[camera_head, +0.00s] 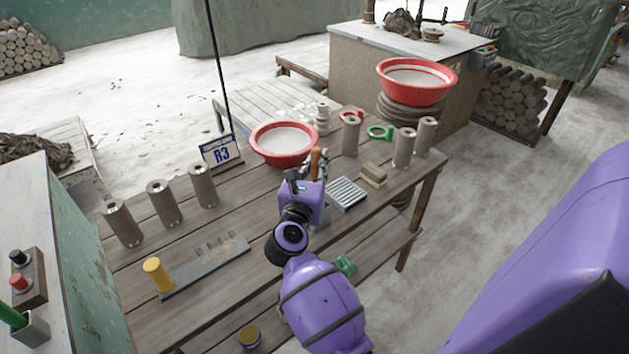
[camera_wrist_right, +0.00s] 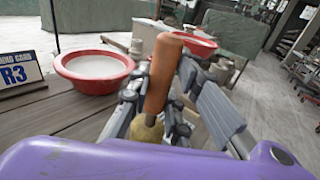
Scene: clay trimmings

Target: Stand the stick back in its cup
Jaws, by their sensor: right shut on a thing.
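My right gripper (camera_head: 316,172) is over the middle of the wooden table. In the right wrist view its grey fingers (camera_wrist_right: 157,98) are shut around an orange-brown stick (camera_wrist_right: 162,72). The stick stands nearly upright, leaning slightly, with a dull yellow rounded part (camera_wrist_right: 147,128) at its lower end. In the head view only a short brown length of the stick (camera_head: 315,158) shows above the gripper. I cannot tell which thing is its cup; a yellow cylinder (camera_head: 157,275) stands at the table's near left. My left gripper is not in view.
Red-rimmed basins (camera_head: 283,143) (camera_head: 416,82), several grey clay cylinders (camera_head: 165,203) and an R3 sign (camera_head: 221,153) stand around. A ribbed grey tray (camera_head: 346,193) and a brown block (camera_head: 373,175) lie right of the gripper. A notched grey bar (camera_head: 205,266) lies nearer left.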

